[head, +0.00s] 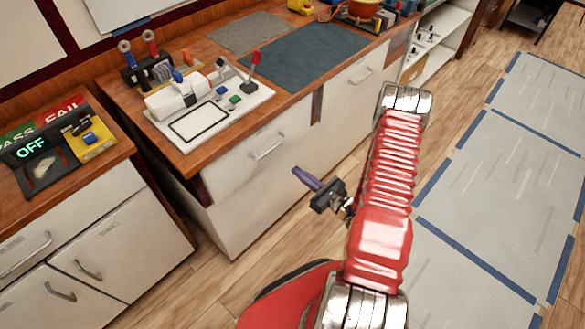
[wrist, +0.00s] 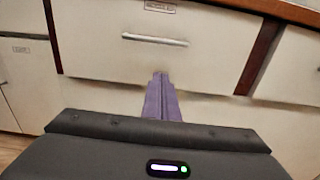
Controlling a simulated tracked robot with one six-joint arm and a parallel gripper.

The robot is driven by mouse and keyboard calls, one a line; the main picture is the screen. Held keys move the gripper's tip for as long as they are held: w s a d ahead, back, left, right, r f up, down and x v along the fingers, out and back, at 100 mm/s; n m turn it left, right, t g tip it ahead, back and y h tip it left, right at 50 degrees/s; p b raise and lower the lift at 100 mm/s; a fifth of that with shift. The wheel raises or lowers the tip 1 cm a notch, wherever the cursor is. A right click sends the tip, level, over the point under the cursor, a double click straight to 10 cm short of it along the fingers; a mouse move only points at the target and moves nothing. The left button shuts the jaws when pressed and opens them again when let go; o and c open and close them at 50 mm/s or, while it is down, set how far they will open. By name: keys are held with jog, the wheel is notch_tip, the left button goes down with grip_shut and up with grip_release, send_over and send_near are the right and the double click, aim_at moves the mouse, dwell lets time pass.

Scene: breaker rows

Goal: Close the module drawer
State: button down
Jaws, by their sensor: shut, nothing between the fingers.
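The drawer (head: 240,165) is a white front with a silver bar handle, under the wooden bench top in the head view. It fills the upper middle of the wrist view (wrist: 100,55), with a small label above its handle that I cannot read for certain. How far it stands out is hard to tell. My gripper (head: 305,178) is shut and empty, with its purple fingers together. In the wrist view the fingertips (wrist: 160,78) point at the lower part of the drawer front, below the handle (wrist: 155,39). Contact cannot be made out.
The bench top holds a panel with a red lever (head: 253,72), a dark mat (head: 305,53) and tools. Another drawer (head: 350,80) lies to the right. A separate cabinet (head: 75,245) with an OFF display stands at left. Wooden floor (head: 240,280) is open in front.

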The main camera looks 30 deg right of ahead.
jog(key=shift+v, duration=0.85)
